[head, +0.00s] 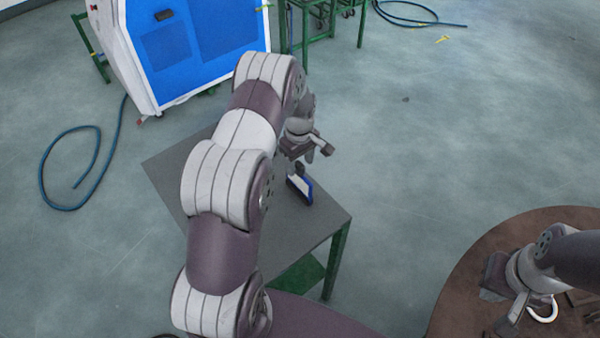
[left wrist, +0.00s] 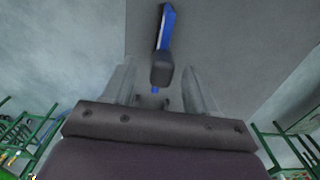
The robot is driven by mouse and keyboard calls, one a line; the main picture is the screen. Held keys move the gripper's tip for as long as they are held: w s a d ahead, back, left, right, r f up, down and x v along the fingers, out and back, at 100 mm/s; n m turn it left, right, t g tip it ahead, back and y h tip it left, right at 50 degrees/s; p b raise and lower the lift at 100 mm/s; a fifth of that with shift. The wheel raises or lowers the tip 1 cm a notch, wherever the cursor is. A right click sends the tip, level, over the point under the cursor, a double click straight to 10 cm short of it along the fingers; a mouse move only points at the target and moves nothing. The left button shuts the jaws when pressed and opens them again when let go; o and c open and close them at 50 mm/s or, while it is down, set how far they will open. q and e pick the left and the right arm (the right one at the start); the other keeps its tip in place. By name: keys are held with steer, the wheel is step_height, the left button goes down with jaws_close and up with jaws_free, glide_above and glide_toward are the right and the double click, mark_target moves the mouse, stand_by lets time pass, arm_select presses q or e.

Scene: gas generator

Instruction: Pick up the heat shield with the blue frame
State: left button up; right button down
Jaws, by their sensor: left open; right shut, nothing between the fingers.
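The blue-framed heat shield (head: 303,190) is on the grey table, near its right edge, with a pale inner face. In the left wrist view its blue frame (left wrist: 166,28) shows narrow, with a dark rounded part (left wrist: 162,70) at its near end. My left gripper (head: 309,150) is open above the shield; the fingers (left wrist: 158,88) stand on either side of the line of the dark part, and I cannot tell whether they touch it. My right gripper (head: 503,303) is shut and empty over the round brown table, away from the shield.
The grey table (head: 170,168) has bare room at its left. The brown table (head: 465,255) holds a white ring-shaped item (head: 543,310) beside my right gripper. A blue and white machine (head: 190,50) stands behind, with hoses on the floor.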

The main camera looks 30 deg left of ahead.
arm_select(q)
steer(key=shift+s+a+f, duration=0.1)
steer(key=shift+f, duration=0.9)
jaws_close()
